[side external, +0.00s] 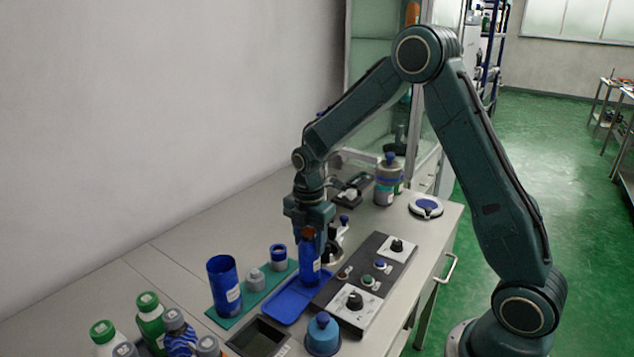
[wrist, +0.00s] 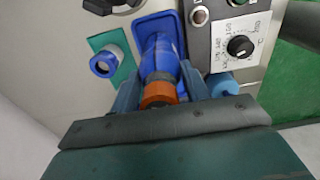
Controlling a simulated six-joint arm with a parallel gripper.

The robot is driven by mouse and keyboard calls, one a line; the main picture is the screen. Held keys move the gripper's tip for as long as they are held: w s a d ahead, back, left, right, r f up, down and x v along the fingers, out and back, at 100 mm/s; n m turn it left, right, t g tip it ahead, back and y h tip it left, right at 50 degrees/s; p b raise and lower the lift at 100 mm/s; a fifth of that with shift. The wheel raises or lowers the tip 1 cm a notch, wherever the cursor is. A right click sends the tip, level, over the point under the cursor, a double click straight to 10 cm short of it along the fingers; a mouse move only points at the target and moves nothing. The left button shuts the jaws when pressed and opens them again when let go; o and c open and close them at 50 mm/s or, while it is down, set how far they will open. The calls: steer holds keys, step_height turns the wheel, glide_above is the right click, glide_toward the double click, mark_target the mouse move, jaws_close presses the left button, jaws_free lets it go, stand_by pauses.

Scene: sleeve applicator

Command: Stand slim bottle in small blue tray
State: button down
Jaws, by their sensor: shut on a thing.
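The slim bottle (side external: 310,264) is blue with a pale label and an orange-brown cap. My gripper (side external: 309,232) is shut on it near the top and holds it upright. In the wrist view the bottle (wrist: 160,60) lies between my gripper's fingers (wrist: 160,90), orange cap nearest the camera. The small blue tray (side external: 283,308) is shallow and lies flat on the bench. The bottle's base is over the tray's far end; I cannot tell whether it touches the floor. The tray's rim (wrist: 150,20) shows behind the bottle in the wrist view.
A control panel with knobs (side external: 362,290) lies right of the tray. A green mat (side external: 232,318) on its left bears a blue cup (side external: 224,285) and small containers. A dark tray (side external: 258,340) and a teal-blue jar (side external: 323,335) stand in front. Several bottles crowd the near left.

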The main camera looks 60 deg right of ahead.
steer(key=shift+f, duration=0.2)
steer(key=c, duration=0.7)
jaws_free()
steer(key=shift+f, duration=0.1)
step_height(320, 180, up, 12)
steer(key=shift+r, duration=0.2)
stand_by(0.5)
